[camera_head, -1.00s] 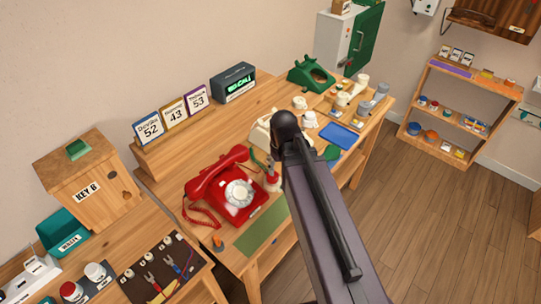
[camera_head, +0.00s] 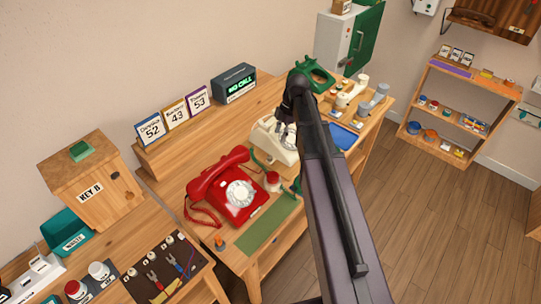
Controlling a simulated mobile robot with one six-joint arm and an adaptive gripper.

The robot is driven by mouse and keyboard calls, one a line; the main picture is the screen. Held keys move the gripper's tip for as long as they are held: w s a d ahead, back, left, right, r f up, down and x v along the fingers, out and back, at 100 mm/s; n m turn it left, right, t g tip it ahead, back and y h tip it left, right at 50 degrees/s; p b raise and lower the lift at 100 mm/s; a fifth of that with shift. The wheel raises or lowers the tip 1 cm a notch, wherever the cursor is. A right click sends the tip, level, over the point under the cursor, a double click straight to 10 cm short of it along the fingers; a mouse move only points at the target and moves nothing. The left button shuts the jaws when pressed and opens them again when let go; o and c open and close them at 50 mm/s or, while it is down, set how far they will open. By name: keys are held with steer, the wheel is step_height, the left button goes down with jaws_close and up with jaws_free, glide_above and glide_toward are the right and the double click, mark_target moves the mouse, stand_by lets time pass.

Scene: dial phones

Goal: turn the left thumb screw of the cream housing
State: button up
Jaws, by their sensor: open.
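The cream housing (camera_head: 268,143) stands on the workbench behind and to the right of the red phone (camera_head: 236,188). My arm crosses the view from the lower right and hides part of the housing's right side. My gripper (camera_head: 284,134) points down over the housing, with its fingers open. It is too small to tell whether it touches the housing. The left thumb screw cannot be made out.
A red-and-white pot (camera_head: 272,180) stands between the red phone and my arm. A green mat (camera_head: 268,226) lies at the bench front. A blue tray (camera_head: 343,137) and a green phone housing (camera_head: 314,76) are farther back. Number cards (camera_head: 175,113) line the rear ledge.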

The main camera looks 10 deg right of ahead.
mark_target(270, 157)
steer(key=shift+w+d+r+n+y, duration=0.2)
steer(key=shift+w+d+n, duration=0.1)
steer(key=shift+w+n, duration=0.45)
steer(key=shift+w+d+r+n+y, duration=0.15)
steer(key=shift+w+d+n, duration=0.15)
steer(key=shift+w+n, duration=0.4)
steer(key=shift+s+f, duration=0.15)
steer(key=b+x, duration=1.2)
steer(key=x, duration=0.1)
steer(key=shift+s+f+b, duration=0.2)
steer(key=shift+f+b, duration=0.05)
steer(key=shift+b, duration=0.05)
jaws_close()
